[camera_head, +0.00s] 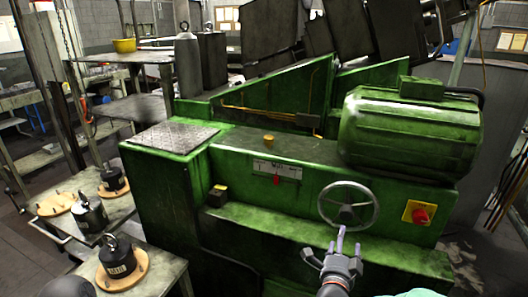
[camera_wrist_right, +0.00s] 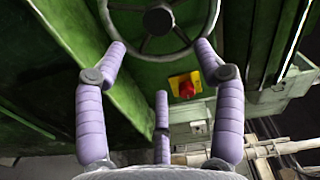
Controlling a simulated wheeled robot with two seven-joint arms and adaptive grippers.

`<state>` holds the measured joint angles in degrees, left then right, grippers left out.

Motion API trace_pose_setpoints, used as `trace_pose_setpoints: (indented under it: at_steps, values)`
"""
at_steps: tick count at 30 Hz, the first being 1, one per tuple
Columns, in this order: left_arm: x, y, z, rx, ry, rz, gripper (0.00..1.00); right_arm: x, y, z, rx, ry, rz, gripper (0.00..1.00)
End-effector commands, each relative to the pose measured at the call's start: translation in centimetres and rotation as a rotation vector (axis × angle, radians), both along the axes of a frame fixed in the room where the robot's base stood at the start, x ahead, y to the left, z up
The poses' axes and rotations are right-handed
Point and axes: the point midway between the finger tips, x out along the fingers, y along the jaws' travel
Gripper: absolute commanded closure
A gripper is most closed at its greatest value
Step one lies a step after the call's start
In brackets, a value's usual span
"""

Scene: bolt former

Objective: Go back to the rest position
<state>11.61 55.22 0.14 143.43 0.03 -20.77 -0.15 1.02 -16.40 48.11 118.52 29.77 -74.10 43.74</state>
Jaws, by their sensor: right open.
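My right gripper (camera_head: 340,245) is at the lower middle right of the head view, in front of the green machine (camera_head: 270,220) and just below its spoked handwheel (camera_head: 348,204). In the right wrist view my gripper (camera_wrist_right: 160,58) has its purple fingers spread with nothing between them. The handwheel (camera_wrist_right: 158,20) shows beyond the fingertips at the top of that view. The gap to the wheel is hard to judge, but the fingers are not around its rim. My left gripper shows in neither view.
A red knob on a yellow plate (camera_head: 419,213) sits right of the handwheel; it also shows in the wrist view (camera_wrist_right: 185,86). A big green motor (camera_head: 410,130) is above. Small tables with black weights (camera_head: 117,258) on wooden discs stand at left. Floor shows at far right.

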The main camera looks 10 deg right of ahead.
Motion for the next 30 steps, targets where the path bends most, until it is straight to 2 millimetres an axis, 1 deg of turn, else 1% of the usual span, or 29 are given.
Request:
trace_pose_setpoints:
  at_steps: [2, 5, 8, 9, 11, 12, 14, 15, 17, 18, 20, 21, 23, 24, 26, 27, 29, 30]
  values:
    - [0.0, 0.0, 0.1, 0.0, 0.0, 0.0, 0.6, 0.4, 0.5, -1.0, -0.009, 0.042, 0.024, 0.31]
    - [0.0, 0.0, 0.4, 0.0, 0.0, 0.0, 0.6, 1.0, 1.6, -3.6, -0.035, 0.143, 0.082, 0.31]
    - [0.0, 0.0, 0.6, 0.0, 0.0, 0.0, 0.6, 1.6, 3.4, -7.2, -0.071, 0.279, 0.171, 0.31]
    - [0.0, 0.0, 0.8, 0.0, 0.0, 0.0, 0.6, 1.7, 4.2, -8.8, -0.085, 0.336, 0.21, 0.31]
    - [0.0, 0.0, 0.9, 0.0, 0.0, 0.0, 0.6, 1.7, 5.3, -11.2, -0.106, 0.421, 0.271, 0.31]
    - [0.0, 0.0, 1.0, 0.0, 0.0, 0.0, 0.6, 1.5, 6.1, -12.8, -0.12, 0.476, 0.311, 0.31]
    - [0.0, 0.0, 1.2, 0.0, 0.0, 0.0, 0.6, 1.1, 7.2, -15.1, -0.141, 0.555, 0.375, 0.31]
    - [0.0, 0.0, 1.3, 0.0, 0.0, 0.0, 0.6, 0.7, 8.1, -16.6, -0.153, 0.608, 0.42, 0.31]
    - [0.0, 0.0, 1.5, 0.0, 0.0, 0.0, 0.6, 0.0, 9.2, -18.9, -0.173, 0.685, 0.487, 0.31]
    - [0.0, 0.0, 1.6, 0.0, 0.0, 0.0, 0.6, -0.6, 10.0, -20.4, -0.183, 0.736, 0.534, 0.31]
    - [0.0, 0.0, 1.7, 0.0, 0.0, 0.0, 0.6, -1.6, 11.2, -22.6, -0.201, 0.808, 0.605, 0.31]
    - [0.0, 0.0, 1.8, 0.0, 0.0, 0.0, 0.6, -2.5, 12.0, -24.0, -0.211, 0.856, 0.655, 0.31]
    - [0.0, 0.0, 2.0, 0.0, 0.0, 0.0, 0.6, -3.9, 13.2, -26.1, -0.226, 0.926, 0.731, 0.31]
    - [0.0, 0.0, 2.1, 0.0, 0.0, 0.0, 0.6, -4.9, 13.9, -27.4, -0.235, 0.97, 0.783, 0.31]
    - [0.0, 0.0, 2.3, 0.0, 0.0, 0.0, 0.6, -6.6, 15.0, -29.3, -0.247, 1.034, 0.864, 0.31]
    - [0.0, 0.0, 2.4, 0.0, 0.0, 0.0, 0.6, -7.8, 15.8, -30.4, -0.254, 1.074, 0.919, 0.31]
    - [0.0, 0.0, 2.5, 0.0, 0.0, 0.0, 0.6, -9.7, 16.9, -32.1, -0.264, 1.133, 1.004, 0.31]
    - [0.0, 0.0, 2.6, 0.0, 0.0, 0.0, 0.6, -11.1, 17.6, -33.1, -0.269, 1.17, 1.062, 0.31]
